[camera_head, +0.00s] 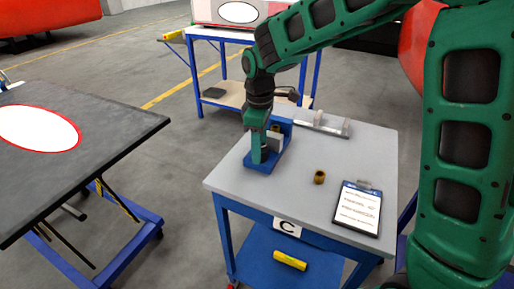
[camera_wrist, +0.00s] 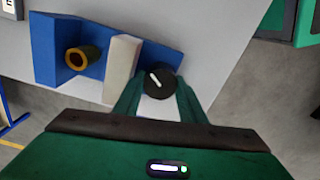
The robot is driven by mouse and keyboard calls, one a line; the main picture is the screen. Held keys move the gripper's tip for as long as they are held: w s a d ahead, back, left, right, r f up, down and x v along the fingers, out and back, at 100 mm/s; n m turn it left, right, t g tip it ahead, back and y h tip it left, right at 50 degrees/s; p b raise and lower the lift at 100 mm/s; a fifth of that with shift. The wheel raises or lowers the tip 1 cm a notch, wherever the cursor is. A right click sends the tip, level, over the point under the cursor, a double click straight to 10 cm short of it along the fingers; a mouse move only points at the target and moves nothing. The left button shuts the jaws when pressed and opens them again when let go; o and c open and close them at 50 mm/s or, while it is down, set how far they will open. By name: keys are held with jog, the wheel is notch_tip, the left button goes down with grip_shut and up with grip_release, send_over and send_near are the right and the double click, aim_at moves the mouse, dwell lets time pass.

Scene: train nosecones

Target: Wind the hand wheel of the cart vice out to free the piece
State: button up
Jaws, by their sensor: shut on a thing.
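The cart vice is a blue block with a base (camera_wrist: 45,50), standing on the cart top; it also shows in the head view (camera_head: 281,160), partly behind my gripper. A brass-coloured ring-shaped piece (camera_wrist: 76,60) sits between the vice's blue fixed jaw and its pale moving jaw (camera_wrist: 122,68). Whether the jaws press on the piece, I cannot tell. The dark round hand wheel (camera_wrist: 160,84), with a white mark on it, is at the moving-jaw end. My gripper (camera_wrist: 160,90) is shut on the hand wheel, one finger on each side of it.
The grey cart top (camera_head: 235,181) also bears a loose brass ring (camera_head: 319,177), a clipboard (camera_head: 358,208) and a grey fixture (camera_head: 322,123) at the back. A dark table (camera_head: 110,125) stands left, with floor between it and the cart.

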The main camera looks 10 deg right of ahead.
jog(key=n, duration=0.3)
jog(key=shift+w+d+r+n, duration=0.15)
jog(key=shift+w+d+n, duration=0.15)
jog(key=shift+a, duration=0.15)
dwell(0.9)
jog(key=o, duration=1.1)
jog(key=shift+c, duration=0.2)
jog(key=shift+s, duration=0.15)
notch_tip(320, 180, up, 10)
jog(key=shift+r, duration=0.25)
